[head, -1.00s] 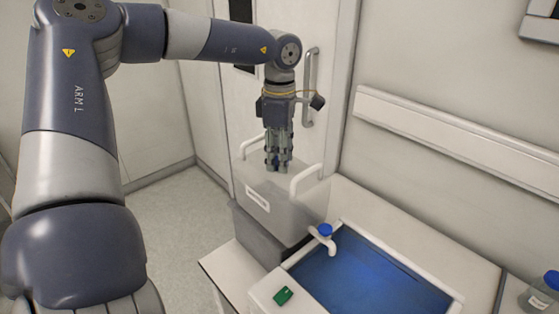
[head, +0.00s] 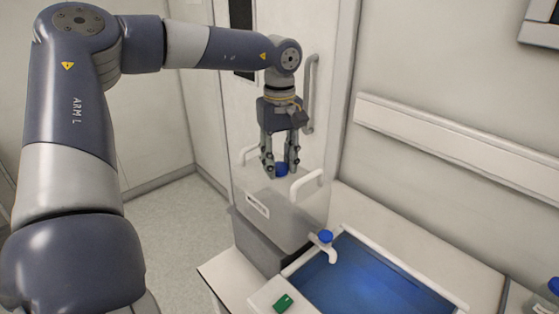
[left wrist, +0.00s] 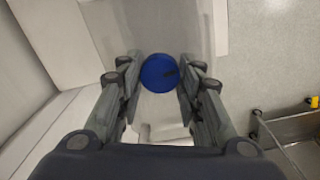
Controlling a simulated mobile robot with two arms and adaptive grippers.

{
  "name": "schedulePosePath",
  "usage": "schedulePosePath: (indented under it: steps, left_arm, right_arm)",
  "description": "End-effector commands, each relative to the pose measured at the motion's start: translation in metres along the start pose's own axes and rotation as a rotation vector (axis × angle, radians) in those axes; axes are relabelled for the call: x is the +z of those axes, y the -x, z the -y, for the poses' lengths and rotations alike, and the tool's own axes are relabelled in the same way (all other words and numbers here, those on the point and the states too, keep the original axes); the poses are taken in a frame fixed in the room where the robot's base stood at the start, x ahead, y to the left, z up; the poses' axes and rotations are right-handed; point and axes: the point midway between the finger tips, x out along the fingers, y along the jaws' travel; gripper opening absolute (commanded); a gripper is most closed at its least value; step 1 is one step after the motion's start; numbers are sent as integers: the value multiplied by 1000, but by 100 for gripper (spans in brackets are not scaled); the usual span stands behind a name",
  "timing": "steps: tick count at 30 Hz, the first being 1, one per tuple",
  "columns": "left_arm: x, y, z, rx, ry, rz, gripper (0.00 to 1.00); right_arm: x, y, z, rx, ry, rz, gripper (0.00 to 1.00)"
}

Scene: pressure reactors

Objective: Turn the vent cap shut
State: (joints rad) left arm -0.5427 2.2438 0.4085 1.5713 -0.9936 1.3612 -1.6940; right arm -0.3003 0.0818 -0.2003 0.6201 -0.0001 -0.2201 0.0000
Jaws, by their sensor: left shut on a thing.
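The vent cap (head: 282,170) is a round blue cap on top of the translucent carboy (head: 305,215), which has two white handles and a label. My left gripper (head: 280,166) points straight down over the carboy and is shut on the cap, one finger on each side. In the left wrist view the cap (left wrist: 159,73) shows as a blue disc with a small dark mark, between the two fingertips (left wrist: 160,84). The cap's thread and neck are hidden. My right gripper is not in view.
A white tap with a blue knob (head: 326,236) juts from the carboy over a blue basin (head: 365,280). A green object (head: 284,302) lies on the basin's white edge. A wall rail (head: 450,140) runs at right. A cart-like frame (left wrist: 290,130) stands on the floor.

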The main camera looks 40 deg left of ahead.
Motion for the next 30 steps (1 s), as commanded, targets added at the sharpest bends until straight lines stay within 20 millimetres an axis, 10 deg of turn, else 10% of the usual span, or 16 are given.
schedulePosePath:
  steps: [26, 27, 30]
  left_arm:
    - [0, 0, 0, 0, -170, 0, 10]
    - [0, 0, 0, 0, -170, 0, 36]
    - [0, 0, 0, 0, -169, 0, 55]
  right_arm:
    - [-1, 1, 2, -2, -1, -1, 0]
    - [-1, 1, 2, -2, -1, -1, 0]
    - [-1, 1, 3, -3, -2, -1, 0]
